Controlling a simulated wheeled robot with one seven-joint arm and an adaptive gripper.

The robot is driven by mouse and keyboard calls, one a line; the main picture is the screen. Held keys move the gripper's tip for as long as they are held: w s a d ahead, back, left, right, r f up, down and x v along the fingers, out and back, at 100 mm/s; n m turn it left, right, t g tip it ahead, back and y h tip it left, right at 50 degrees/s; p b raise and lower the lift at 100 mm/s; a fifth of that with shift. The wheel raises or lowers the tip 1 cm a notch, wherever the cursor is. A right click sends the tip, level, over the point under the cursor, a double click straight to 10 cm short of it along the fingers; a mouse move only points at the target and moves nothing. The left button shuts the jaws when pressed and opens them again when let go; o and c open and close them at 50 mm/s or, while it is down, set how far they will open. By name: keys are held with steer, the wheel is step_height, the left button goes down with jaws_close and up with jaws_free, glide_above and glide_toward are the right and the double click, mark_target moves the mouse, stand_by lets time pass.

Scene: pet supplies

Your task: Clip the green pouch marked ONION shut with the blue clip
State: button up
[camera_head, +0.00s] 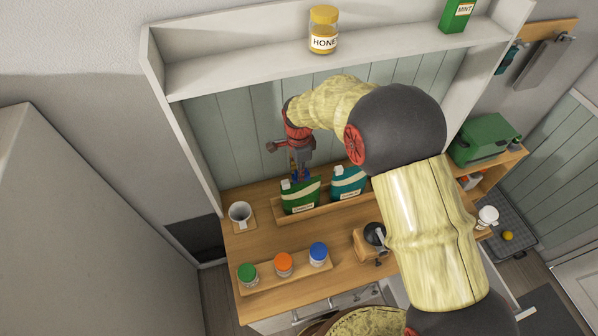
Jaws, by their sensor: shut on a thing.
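The green pouch (301,198) stands upright in a low wooden tray (316,212) at the back of the counter. It has a pale band and a label too small to read, with a white piece at its top left. My gripper (300,170) points down just behind and above this pouch's top edge. It is shut on the small blue clip (303,176), which is partly hidden between the fingers and the pouch. I cannot tell whether the clip touches the pouch.
A teal pouch (346,184) stands right of the green one. A white mug (240,214) is at left; jars with green (247,270), orange (284,260) and blue (319,249) lids stand in front. A grinder (371,240) sits at right. The shelf above holds a honey jar (323,32).

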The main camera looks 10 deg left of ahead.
steer(key=shift+f+b, duration=0.95)
steer(key=shift+f, duration=0.5)
steer(key=o, duration=0.9)
steer(key=shift+c, duration=0.2)
step_height(320, 180, up, 12)
